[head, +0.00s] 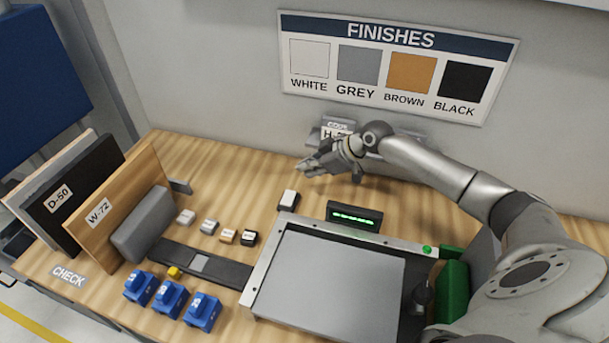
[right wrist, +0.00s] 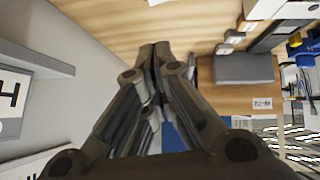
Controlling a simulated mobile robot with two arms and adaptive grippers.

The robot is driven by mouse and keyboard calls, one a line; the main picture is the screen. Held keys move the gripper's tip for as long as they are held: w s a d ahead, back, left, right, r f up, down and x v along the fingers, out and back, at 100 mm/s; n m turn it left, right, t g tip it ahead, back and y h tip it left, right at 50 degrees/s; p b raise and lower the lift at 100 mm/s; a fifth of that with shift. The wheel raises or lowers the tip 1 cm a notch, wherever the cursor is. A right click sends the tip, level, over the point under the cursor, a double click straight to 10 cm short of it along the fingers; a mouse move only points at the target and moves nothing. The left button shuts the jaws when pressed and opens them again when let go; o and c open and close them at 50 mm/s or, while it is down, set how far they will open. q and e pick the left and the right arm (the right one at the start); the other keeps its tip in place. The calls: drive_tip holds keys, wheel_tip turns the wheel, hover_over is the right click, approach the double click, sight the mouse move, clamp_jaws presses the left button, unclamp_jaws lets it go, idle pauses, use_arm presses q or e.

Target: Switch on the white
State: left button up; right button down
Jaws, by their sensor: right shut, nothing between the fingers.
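Another white-topped block with dark sides (head: 288,200) stands apart, behind the grey panel. My right gripper (head: 303,170) is shut and empty, above the table behind that block. In the right wrist view its fingertips (right wrist: 154,47) are together, with bare wood beyond. My left gripper is not in view.
A FINISHES sign (head: 397,65) hangs on the wall. A dark display with green text (head: 354,217) stands behind the large grey panel (head: 330,280). Blue blocks (head: 170,298), a grey block (head: 143,224) and upright boards (head: 112,208) are at left.

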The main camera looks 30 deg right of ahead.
drive_tip(key=b, duration=0.5)
hover_over(292, 192)
drive_tip(key=f, duration=0.4)
drive_tip(key=s+a+f, duration=0.1)
drive_tip(key=f, duration=0.1)
drive_tip(key=shift+f, duration=0.1)
drive_tip(key=shift+w+d+f+b, duration=0.1)
drive_tip(key=shift+w+f+b, duration=0.05)
drive_tip(key=shift+f+b, duration=0.35)
drive_tip(key=shift+w+d+f+b, duration=0.1)
drive_tip(key=shift+f+b, duration=0.25)
drive_tip(key=shift+f, duration=0.2)
drive_tip(key=shift+d+f+b, duration=0.1)
drive_tip(key=shift+f+b, duration=0.4)
drive_tip(key=shift+f, duration=0.25)
drive_tip(key=f+b, duration=0.1)
drive_tip(key=b, duration=0.2)
drive_tip(key=shift+w+d+f+g, duration=0.15)
drive_tip(key=shift+w+f+g, duration=0.05)
drive_tip(key=shift+g, duration=0.1)
drive_tip(key=shift+r+p, duration=0.3)
drive_tip(key=shift+s, duration=0.1)
